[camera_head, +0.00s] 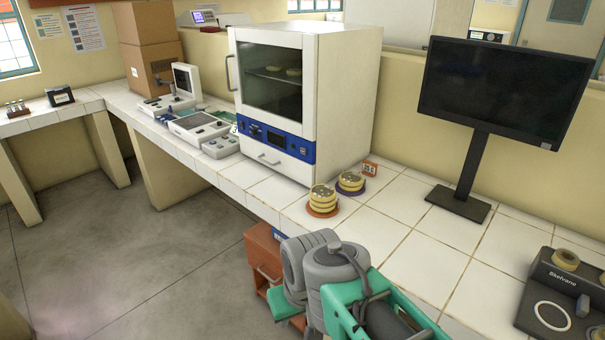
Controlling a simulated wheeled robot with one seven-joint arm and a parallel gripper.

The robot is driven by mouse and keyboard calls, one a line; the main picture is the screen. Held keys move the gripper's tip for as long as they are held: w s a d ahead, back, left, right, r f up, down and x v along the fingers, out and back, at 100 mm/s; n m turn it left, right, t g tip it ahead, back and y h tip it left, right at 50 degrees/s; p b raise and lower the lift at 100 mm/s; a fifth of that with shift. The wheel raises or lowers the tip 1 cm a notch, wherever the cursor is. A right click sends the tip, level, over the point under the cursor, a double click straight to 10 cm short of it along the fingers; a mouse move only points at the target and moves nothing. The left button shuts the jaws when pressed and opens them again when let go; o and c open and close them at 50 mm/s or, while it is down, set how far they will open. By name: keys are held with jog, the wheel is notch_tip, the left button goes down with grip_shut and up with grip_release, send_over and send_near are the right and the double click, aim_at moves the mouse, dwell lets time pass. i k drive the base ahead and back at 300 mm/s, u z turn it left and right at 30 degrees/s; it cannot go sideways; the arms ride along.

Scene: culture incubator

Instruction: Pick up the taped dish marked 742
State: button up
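Two short stacks of yellow-banded round dishes stand on the white tiled bench, right of the incubator. The nearer stack (322,198) sits on an orange-red round base, and the farther stack (350,180) sits on a dark bluish base. Another yellow-banded dish (566,259) sits on a black device at the right edge. A few similar dishes (293,71) show behind the incubator's glass. No dish marking is legible, so I cannot tell which one is 742. My grey and green arm is folded at the bottom centre; my gripper's fingertips do not show.
The white incubator (335,95) stands on the bench with its glass door shut. A black monitor (498,92) stands to the right. Bare tiles (425,260) lie between the stacks and the black device (545,290).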

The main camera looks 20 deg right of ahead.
aim_at(319, 194)
jog(key=i, duration=0.8)
jog(key=z, duration=0.75)
jog(key=i, duration=0.4)
jog(key=z, duration=0.4)
